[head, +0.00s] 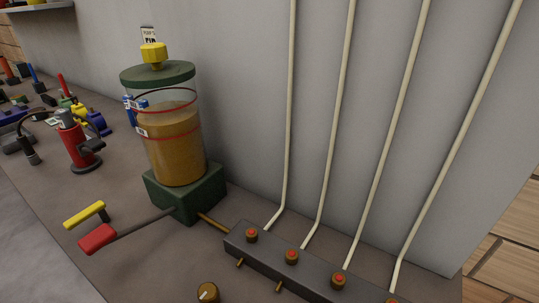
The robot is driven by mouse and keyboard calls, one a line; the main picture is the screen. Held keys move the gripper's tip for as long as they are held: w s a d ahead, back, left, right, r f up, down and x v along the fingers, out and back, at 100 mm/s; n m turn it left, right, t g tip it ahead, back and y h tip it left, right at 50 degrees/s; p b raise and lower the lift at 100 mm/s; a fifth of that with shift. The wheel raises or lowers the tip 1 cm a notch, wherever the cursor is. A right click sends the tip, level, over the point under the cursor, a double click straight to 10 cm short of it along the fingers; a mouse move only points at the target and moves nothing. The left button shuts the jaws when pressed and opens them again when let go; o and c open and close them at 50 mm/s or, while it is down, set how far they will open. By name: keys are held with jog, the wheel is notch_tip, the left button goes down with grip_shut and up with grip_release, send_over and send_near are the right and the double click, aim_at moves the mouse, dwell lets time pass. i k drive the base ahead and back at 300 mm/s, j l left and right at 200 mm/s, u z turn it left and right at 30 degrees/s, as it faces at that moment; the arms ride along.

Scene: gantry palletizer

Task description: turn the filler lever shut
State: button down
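The filler (175,135) is a clear cylinder of amber liquid with a dark green lid (157,73) and a square green base (187,193), standing against the grey wall. A dark lever rod (145,225) with a red grip (97,238) reaches from the base toward the lower left. A separate yellow handle (85,215) stands just behind the red grip. I cannot tell from this view which handle is the filler lever or whether it is open. My gripper is not in view.
A dark manifold block (290,270) with red-topped knobs lies at the lower right, with pale pipes (345,110) rising along the wall. A brass knob (208,291) sits in front. A red cylindrical tool (75,145) and clutter stand at the left. The bench front is mostly clear.

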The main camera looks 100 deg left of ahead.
aim_at(99, 207)
jog(key=u, duration=3)
jog(key=k+j+u, duration=0.8)
